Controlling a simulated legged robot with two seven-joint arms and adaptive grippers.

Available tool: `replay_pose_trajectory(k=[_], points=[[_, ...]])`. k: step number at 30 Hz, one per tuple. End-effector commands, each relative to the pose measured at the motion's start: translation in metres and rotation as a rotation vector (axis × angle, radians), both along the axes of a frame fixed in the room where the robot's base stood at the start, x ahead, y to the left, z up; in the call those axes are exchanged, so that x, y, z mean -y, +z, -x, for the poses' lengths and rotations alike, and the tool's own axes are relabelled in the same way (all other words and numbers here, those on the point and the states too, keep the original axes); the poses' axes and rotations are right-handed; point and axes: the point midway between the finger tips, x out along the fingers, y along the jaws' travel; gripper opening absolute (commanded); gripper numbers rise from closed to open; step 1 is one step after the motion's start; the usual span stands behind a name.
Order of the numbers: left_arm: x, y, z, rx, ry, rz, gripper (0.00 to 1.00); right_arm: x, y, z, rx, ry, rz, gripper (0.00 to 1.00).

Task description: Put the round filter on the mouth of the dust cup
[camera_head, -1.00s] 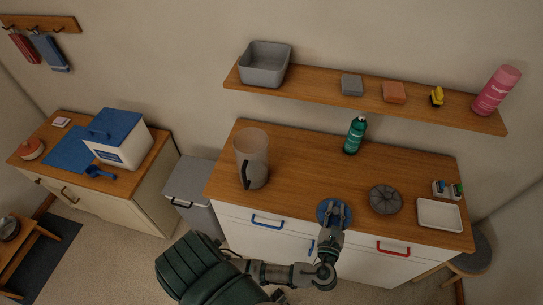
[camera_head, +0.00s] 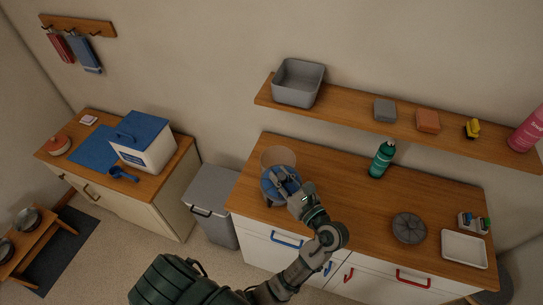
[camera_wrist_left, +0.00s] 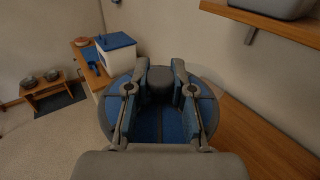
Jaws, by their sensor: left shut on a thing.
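The round filter (camera_head: 267,187) is a blue disc with a grey central knob (camera_wrist_left: 160,86). My left gripper (camera_head: 282,180) is shut on that knob, with one finger on each side in the left wrist view. The translucent grey dust cup (camera_head: 278,155) stands at the left part of the wooden counter. In the head view the filter and gripper cover most of the cup, and its pale rim shows behind them. In the left wrist view the filter hides nearly all of the cup. I cannot tell whether filter and cup touch. My right gripper is not in view.
A grey ribbed disc (camera_head: 409,228), a white tray (camera_head: 464,249) and a green bottle (camera_head: 381,160) are on the counter (camera_head: 335,182). A shelf (camera_head: 350,117) with a grey bin (camera_head: 299,83) hangs above. A grey box (camera_head: 211,204) stands left of the counter.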

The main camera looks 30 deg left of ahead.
Motion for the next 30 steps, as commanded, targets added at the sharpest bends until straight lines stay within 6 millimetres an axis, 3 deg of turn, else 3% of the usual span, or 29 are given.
replay_pose_trajectory(k=[6, 12, 17, 22, 25, 30], points=[[-0.043, -0.005, -0.054, 0.002, 0.002, 0.000, 0.00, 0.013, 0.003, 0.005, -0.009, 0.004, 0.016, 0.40], [-0.071, -0.011, -0.089, 0.003, 0.000, 0.004, 0.00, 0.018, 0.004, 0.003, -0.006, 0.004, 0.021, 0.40], [-0.074, -0.013, -0.099, 0.001, -0.001, 0.005, 0.00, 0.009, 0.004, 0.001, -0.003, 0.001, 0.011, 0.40], [-0.072, -0.034, -0.099, -0.005, -0.002, 0.001, 0.00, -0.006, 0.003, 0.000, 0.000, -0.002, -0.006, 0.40], [-0.071, -0.049, -0.100, -0.008, -0.003, 0.004, 0.00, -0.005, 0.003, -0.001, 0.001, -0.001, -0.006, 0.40], [-0.073, -0.051, -0.100, -0.005, -0.002, 0.007, 0.00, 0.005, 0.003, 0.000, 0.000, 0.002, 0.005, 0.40]])
